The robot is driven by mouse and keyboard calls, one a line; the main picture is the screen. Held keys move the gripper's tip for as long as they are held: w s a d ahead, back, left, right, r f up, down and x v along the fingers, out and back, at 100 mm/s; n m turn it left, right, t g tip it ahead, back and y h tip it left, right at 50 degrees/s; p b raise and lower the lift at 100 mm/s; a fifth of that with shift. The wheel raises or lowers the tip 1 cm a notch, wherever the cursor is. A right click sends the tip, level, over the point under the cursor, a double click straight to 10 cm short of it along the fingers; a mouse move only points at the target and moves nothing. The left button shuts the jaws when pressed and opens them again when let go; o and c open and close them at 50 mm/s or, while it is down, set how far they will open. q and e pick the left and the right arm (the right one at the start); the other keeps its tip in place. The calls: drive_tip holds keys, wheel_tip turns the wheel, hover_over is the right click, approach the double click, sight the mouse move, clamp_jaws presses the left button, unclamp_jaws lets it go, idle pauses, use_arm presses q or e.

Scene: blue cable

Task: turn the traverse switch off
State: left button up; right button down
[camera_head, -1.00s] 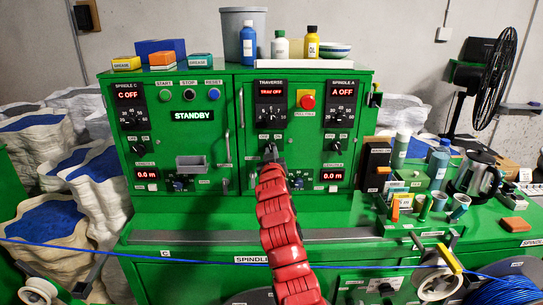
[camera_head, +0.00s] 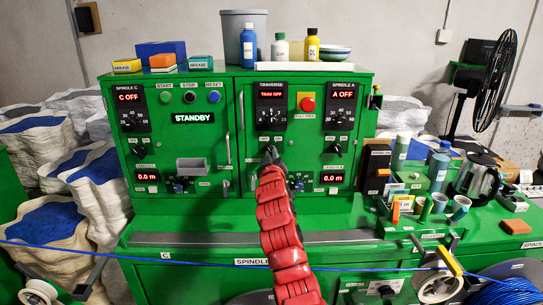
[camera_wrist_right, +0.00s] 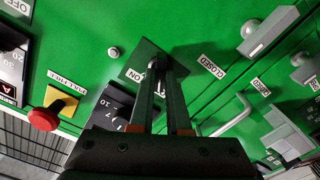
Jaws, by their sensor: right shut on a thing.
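The traverse switch (camera_wrist_right: 157,63) is a small knob on a dark square plate in the right wrist view, with an ON label beside it. My right gripper (camera_wrist_right: 162,68) is shut on the knob, and its two dark fingers cover most of it. In the head view my right gripper (camera_head: 270,154) meets the panel below the OFF and ON labels and hides the knob. The traverse display (camera_head: 270,95) above reads TRAV OFF in red. My left gripper is not in view.
The red full-stop button (camera_head: 308,104) sits on a yellow plate right of the traverse dial (camera_head: 270,118). A cabinet handle (camera_head: 241,108) stands out to the left. A blue cable (camera_head: 190,262) runs across the front. Bottles and a kettle (camera_head: 478,178) stand at right.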

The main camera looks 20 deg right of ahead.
drive_tip(key=c, duration=0.9)
unclamp_jaws()
drive_tip(key=shift+s, duration=0.1)
drive_tip(key=b+v, duration=0.5)
drive_tip(key=v, duration=1.2)
drive_tip(key=shift+s+a, duration=0.1)
drive_tip(key=shift+s, duration=0.05)
